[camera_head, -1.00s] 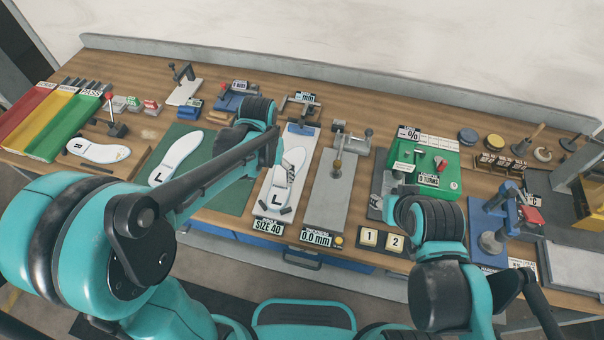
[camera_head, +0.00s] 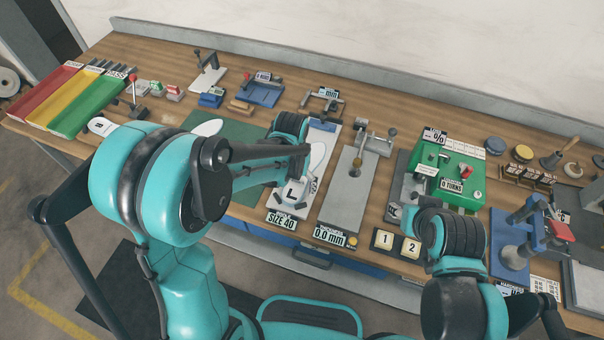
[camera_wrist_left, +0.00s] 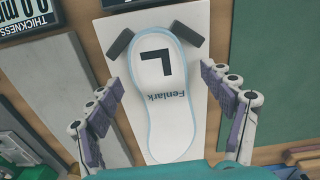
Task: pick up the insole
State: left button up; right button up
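A white insole with a black L (camera_head: 296,184) lies on the white size 40 gauge plate (camera_head: 311,135), partly hidden by my left gripper in the head view. The left wrist view shows the insole (camera_wrist_left: 168,105) with a pale blue edge and the word Fenlark, its L end between two dark stops. My left gripper (camera_wrist_left: 156,82) is open, with one finger on each side of the insole and none visibly touching it. It also shows over the plate in the head view (camera_head: 303,155). My right arm is at the right, its fingers hidden behind the wrist.
Another white insole (camera_head: 207,127) on the green mat (camera_head: 240,136) is mostly covered by my left arm. A grey thickness gauge (camera_head: 345,198) stands close right of the plate. A green tester (camera_head: 462,177) and a blue press (camera_head: 515,245) stand further right. Coloured trays (camera_head: 88,107) are at far left.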

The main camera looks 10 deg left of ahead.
pick_arm(q)
jog(key=c, duration=1.2)
